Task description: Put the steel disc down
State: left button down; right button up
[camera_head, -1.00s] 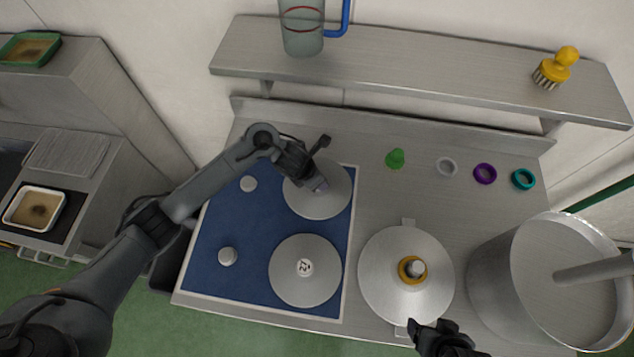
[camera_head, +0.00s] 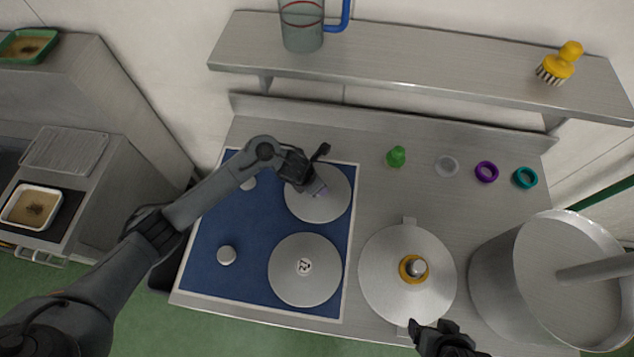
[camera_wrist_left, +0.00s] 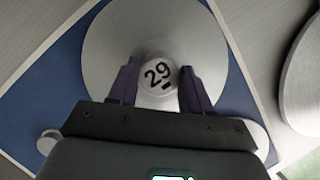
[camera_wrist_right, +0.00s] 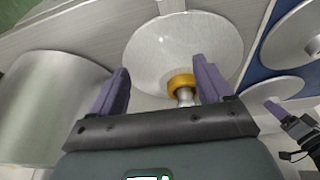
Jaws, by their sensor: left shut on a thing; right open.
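A round steel disc (camera_head: 318,207) with a label reading 29 is at the far right part of the blue mat (camera_head: 215,215). My left gripper (camera_head: 318,190) is shut on its central knob, with a finger on each side of the label (camera_wrist_left: 157,73) in the left wrist view. The disc looks level and close to the mat; I cannot tell whether it touches. A second steel disc (camera_head: 305,285), labelled 12 or similar, lies on the mat nearer the front. My right gripper (camera_head: 425,326) is open and empty by the front edge of the lidded plate (camera_head: 385,285).
Two small pale knobs (camera_head: 227,256) sit on the mat's left side. The plate with the yellow-ringed knob (camera_head: 412,268) stands right of the mat, beside a large steel pot (camera_head: 500,285). A green piece (camera_head: 396,156) and several rings (camera_head: 486,172) lie behind.

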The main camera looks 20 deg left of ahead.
pick_arm(q)
jog(key=shift+f, duration=0.2)
jog(key=shift+c, duration=2.4)
grip_release()
